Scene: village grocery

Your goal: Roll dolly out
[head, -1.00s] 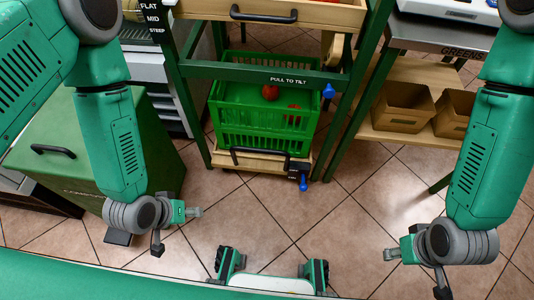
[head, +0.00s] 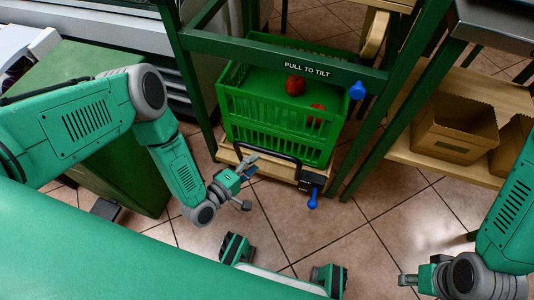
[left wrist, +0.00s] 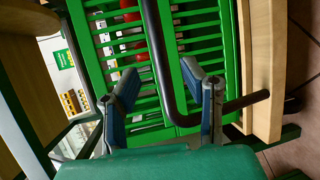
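The dolly (head: 228,155) is a low wooden platform under the green frame, with a black bar handle (head: 268,150) at its front. A green crate (head: 240,118) stands on it with red round items inside. The handle also shows in the left wrist view (left wrist: 160,60), in front of the crate's slats. My left gripper (head: 250,183) is open at the left end of the handle. In the left wrist view its blue-grey fingers (left wrist: 163,90) lie apart, with the handle seen between them; contact cannot be told. My right gripper (head: 412,282) is low at the right, away from the dolly.
A blue-knobbed lever (head: 313,196) sits at the dolly's right front. Green frame posts (head: 195,85) stand on both sides. A green cabinet (head: 120,165) is at left, and a shelf with cardboard boxes (head: 455,135) at right. Tiled floor (head: 385,215) in front is clear.

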